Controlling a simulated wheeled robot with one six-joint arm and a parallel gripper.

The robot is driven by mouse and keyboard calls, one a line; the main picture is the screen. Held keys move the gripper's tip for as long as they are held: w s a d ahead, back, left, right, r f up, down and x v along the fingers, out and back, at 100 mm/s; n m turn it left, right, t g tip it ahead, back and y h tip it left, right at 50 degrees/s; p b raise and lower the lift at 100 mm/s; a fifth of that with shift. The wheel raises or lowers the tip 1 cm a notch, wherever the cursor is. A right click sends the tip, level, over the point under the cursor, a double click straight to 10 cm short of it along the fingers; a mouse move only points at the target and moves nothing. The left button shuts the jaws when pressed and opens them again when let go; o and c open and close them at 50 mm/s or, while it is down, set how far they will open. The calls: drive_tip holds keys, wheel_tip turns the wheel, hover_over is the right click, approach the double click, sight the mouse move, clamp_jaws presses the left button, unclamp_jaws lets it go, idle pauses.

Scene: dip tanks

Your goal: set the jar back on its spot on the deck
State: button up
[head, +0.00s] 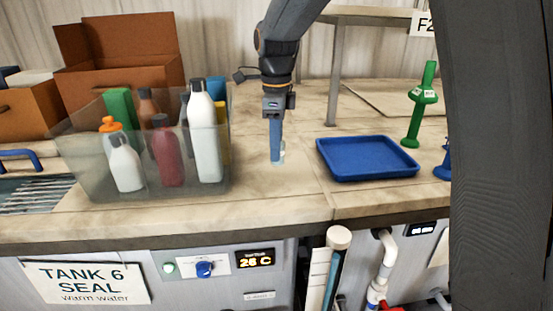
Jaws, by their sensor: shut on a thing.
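My gripper (276,158) points straight down at the deck (300,190), between the clear bin and the blue tray. It is shut on the jar (282,155), of which only a small pale sliver shows beside the blue fingers. The rest of the jar is hidden behind the fingers. The jar is at or very close to the deck surface; I cannot tell whether it touches. A marked spot cannot be made out under it.
A clear bin (75,170) with several bottles stands close on the left. An empty blue tray (368,178) lies on the right, with a green stand (414,125) beyond it. A shelf post (335,80) rises behind. The deck's front edge (250,228) is nearer.

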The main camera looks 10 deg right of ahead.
drive_tip(key=shift+f+p, duration=0.7)
drive_tip(key=shift+f, duration=1.65)
drive_tip(key=shift+f, duration=0.2)
drive_tip(key=o, duration=1)
drive_tip(key=shift+r, duration=0.1)
wheel_tip(320, 180, up, 12)
drive_tip(key=b, duration=0.4)
drive_tip(key=shift+r, duration=0.1)
